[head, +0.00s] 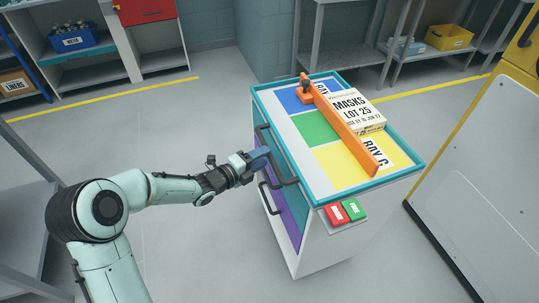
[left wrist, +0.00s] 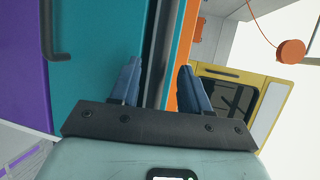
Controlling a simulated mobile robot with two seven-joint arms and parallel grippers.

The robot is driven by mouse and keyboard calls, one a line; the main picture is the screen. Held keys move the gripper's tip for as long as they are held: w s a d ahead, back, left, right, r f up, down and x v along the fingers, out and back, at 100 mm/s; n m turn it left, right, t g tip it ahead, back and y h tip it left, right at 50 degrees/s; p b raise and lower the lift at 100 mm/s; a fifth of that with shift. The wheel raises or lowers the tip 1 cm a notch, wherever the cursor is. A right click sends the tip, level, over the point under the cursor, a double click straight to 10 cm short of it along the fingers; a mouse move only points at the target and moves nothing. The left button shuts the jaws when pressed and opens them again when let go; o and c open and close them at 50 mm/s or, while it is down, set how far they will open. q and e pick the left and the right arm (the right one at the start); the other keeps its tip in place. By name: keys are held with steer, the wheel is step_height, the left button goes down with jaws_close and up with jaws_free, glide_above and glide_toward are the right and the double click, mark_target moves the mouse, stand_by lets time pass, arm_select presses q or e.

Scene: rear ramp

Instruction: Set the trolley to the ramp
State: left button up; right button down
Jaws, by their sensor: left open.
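The trolley (head: 300,240) is a white cart with a teal-rimmed top and teal and purple drawer fronts with dark handles. It stands upright on the floor in the middle of the head view. My left gripper (head: 260,158) is at its left side, by the dark upper handle (head: 283,172). In the left wrist view my open left gripper (left wrist: 158,68) has a dark upright bar between its two blue fingers; I cannot tell whether they touch it. No ramp can be made out for certain. My right gripper is out of view.
On the trolley top are a masks box (head: 355,110) and an orange bar (head: 340,122). A yellow-edged white panel (head: 490,150) stands close on the right. Shelves (head: 150,60) stand behind. Grey floor (head: 190,260) is clear at front left.

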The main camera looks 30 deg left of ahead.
arm_select(q)
steer(key=shift+x, duration=2)
jaws_close()
steer(key=shift+b, duration=0.3)
